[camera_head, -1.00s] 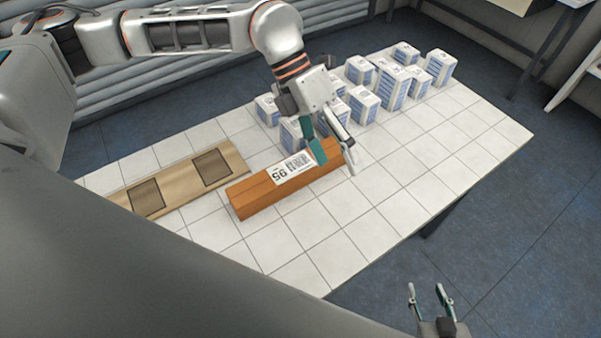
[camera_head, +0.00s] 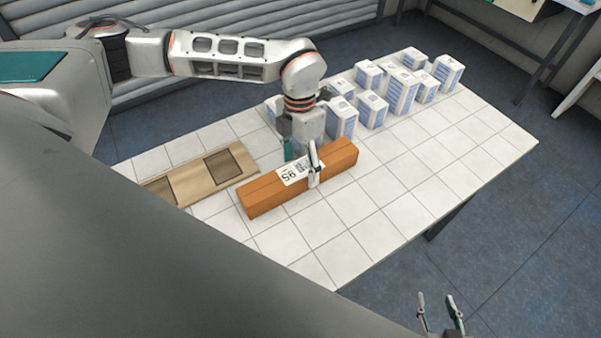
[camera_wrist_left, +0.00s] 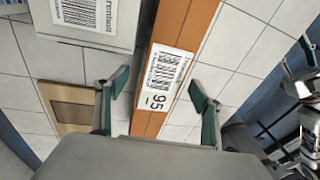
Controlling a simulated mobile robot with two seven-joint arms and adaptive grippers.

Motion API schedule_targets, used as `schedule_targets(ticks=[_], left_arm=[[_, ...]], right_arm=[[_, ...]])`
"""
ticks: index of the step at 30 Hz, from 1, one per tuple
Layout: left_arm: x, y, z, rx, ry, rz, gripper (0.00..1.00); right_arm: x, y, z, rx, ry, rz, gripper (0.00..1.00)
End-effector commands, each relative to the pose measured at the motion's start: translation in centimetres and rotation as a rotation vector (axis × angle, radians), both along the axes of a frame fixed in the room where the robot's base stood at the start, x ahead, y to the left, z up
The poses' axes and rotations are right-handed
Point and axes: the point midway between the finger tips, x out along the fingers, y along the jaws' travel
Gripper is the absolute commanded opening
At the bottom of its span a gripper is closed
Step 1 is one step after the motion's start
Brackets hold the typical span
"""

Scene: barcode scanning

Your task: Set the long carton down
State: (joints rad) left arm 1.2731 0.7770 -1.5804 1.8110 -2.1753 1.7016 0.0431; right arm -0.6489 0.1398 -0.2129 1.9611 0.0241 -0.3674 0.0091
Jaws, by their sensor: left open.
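The long carton (camera_head: 262,196) is orange-brown with a white barcode label marked 95 on its top face. It lies flat on the white tiled table. My left gripper (camera_head: 301,158) is above the middle of the carton, its fingers spread to either side. In the left wrist view the carton (camera_wrist_left: 184,30) runs between the two open fingers (camera_wrist_left: 158,92), with a gap on both sides, and its label faces the camera. My right gripper (camera_head: 441,312) is at the bottom edge of the head view, open and empty, away from the table.
Several white-and-blue boxes (camera_head: 372,108) stand behind the carton along the far side; one box (camera_wrist_left: 88,18) shows close by in the wrist view. A tan board (camera_head: 190,180) with dark square recesses lies left of the carton. The front and right tiles (camera_head: 400,180) are clear.

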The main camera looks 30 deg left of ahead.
Motion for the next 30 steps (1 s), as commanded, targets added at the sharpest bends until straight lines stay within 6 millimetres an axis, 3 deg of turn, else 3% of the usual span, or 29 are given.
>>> schedule_targets(ticks=[4, 11, 12, 18, 20, 30], left_arm=[[-0.3, -0.1, -1.4, 0.000, 0.001, 0.000, 0.67], [-0.2, -0.1, -1.6, 0.000, -0.001, 0.000, 0.67], [-0.2, -0.1, -1.6, 0.000, -0.001, 0.000, 0.65], [-0.2, -0.1, -1.6, 0.000, -0.001, 0.000, 0.13], [-0.2, -0.1, -1.6, 0.000, -0.001, 0.000, 0.00], [-0.2, -0.1, -1.2, -0.001, 0.000, 0.002, 0.00]], right_arm=[[0.0, 0.0, 0.2, 0.000, -0.001, 0.000, 0.40], [0.0, 0.0, 0.2, 0.000, -0.001, 0.000, 0.40], [0.0, 0.0, 0.2, 0.000, -0.001, 0.000, 0.40], [0.1, 0.0, 0.2, 0.000, -0.001, -0.001, 0.40], [0.1, 0.0, 0.2, 0.000, -0.001, -0.001, 0.40], [0.1, 0.0, 0.2, 0.000, -0.001, -0.001, 0.40]])
